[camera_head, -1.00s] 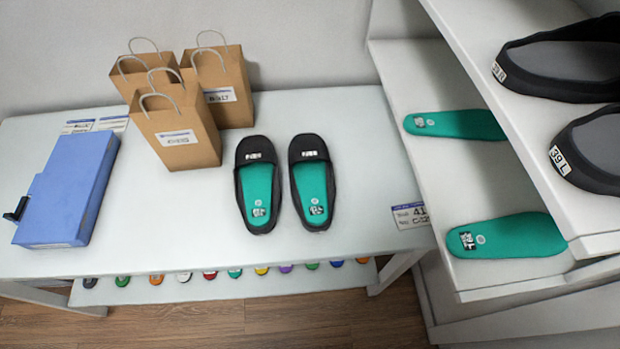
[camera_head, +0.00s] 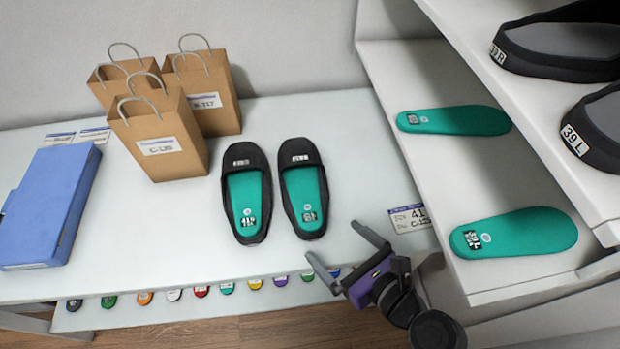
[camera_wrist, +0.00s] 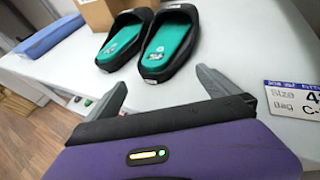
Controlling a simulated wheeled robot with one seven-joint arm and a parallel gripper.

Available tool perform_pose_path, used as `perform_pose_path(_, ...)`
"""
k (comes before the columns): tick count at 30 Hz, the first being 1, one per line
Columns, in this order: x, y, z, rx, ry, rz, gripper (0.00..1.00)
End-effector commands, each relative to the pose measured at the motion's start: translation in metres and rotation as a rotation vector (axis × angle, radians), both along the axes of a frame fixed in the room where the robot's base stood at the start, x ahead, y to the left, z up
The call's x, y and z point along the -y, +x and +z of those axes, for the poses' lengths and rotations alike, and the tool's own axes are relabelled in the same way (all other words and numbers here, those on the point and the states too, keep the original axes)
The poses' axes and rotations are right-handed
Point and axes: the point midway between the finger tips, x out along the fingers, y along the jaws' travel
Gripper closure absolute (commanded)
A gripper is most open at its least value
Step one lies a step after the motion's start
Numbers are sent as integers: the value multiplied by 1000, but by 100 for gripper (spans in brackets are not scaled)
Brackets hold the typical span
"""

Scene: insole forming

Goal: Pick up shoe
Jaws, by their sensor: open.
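Two black slide shoes with green insoles stand side by side on the white table, toes to the back: the left shoe (camera_head: 246,193) and the right shoe (camera_head: 304,189). Both also show in the wrist view, the left one (camera_wrist: 124,40) and the right one (camera_wrist: 171,42). My gripper (camera_head: 340,251) is open and empty at the table's front edge, to the front right of the right shoe and apart from it. In the wrist view its two fingers (camera_wrist: 161,88) are spread in front of the shoes.
Brown paper bags (camera_head: 165,140) stand behind the shoes, and a blue box (camera_head: 48,205) lies at the left. A size card (camera_head: 409,219) lies near the right table edge. Shelves (camera_head: 440,170) at the right hold green insoles and black shoes. Coloured items line a lower shelf.

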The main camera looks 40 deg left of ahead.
Motion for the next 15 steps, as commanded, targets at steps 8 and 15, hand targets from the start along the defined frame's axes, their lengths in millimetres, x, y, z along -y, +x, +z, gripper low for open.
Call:
perform_pose_path(8,-26,6,-9,-9,3,4,0)
perform_pose_path(15,-55,15,-20,-7,4,5,0)
